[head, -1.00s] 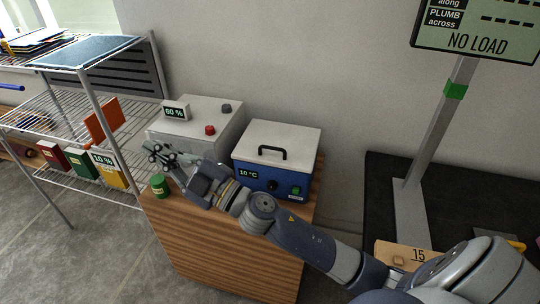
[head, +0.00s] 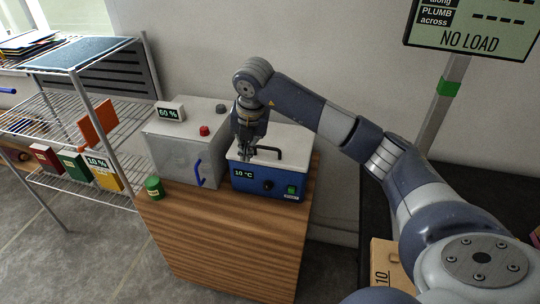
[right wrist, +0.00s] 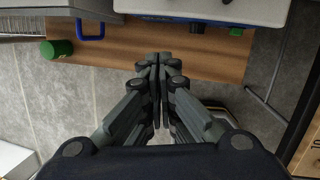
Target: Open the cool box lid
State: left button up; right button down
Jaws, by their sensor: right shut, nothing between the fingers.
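The cool box (head: 268,184) is a blue box on the wooden cabinet, with a "10 °C" display, a dark knob and a green button on its front. Its white lid (head: 293,142) lies shut on top and carries a black handle (head: 272,151). The lid's front edge also shows at the top of the right wrist view (right wrist: 225,8). My right gripper (head: 244,158) points down at the lid's front left, beside the handle, and hides part of the lid. Its fingers (right wrist: 160,60) are shut and empty. I cannot tell whether they touch the lid. My left gripper is out of view.
A grey box (head: 178,155) with a blue handle (head: 198,173), red and grey knobs and a "60 %" display stands close on the left. A wire shelf (head: 75,120) is further left.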

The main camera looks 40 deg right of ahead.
jog(key=m+h, duration=0.2)
send_near(271, 162)
jog(key=shift+g, duration=0.3)
jog(key=x, duration=0.2)
jog(key=p+x, duration=0.1)
jog(key=x, duration=0.1)
jog(key=p+x, duration=0.1)
jog(key=x, duration=0.1)
jog(key=shift+w, duration=0.35)
